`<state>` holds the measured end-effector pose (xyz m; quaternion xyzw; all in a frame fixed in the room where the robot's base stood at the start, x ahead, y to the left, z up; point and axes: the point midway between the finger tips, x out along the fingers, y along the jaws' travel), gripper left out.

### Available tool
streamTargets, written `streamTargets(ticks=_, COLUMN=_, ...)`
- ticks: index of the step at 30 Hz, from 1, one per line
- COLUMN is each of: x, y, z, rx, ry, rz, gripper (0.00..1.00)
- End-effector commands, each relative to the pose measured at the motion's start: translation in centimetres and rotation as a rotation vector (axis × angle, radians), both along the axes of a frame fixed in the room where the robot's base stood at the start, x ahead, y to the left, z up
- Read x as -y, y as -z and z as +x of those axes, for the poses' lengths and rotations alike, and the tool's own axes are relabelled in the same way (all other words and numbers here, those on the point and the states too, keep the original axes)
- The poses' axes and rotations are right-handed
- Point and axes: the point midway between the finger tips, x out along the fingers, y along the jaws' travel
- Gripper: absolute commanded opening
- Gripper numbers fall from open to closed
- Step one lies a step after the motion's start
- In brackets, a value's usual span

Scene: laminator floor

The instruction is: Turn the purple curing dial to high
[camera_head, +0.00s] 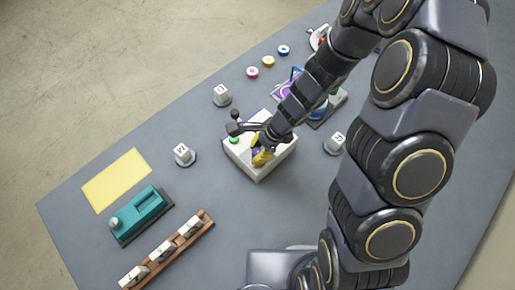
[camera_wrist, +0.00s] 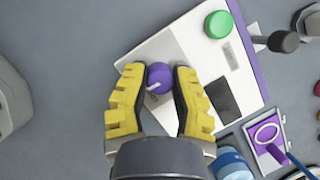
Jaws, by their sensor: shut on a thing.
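The purple curing dial (camera_wrist: 159,79) sits on top of a white box-shaped unit (camera_wrist: 140,57), with a pale pointer mark on its lower left side in the wrist view. My gripper (camera_wrist: 160,73) has yellow ribbed fingers, one on each side of the dial, and is shut on it. In the head view my gripper (camera_head: 262,157) reaches down onto the white unit (camera_head: 262,172), and the arm hides much of the unit's top. A green button (camera_wrist: 218,24) and a dark panel (camera_wrist: 231,100) are also on the unit. I cannot read any setting labels.
A dark lever with a ball end (camera_head: 234,121) stands by the unit. White labelled blocks (camera_head: 184,154) stand nearby. A teal device (camera_head: 142,214), yellow sheet (camera_head: 117,180) and wooden rack (camera_head: 170,255) lie at left. A purple-framed item (camera_wrist: 266,136) and blue container (camera_wrist: 232,165) are close.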

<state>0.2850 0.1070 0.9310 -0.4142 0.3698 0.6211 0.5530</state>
Motion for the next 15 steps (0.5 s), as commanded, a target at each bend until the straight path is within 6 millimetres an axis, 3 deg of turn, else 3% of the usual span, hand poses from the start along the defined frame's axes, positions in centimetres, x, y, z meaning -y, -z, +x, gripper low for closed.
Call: streamTargets(ticks=15, x=-0.05, y=0.01, z=-0.09, rx=-0.003, ry=0.194, rz=0.0, gripper=0.0)
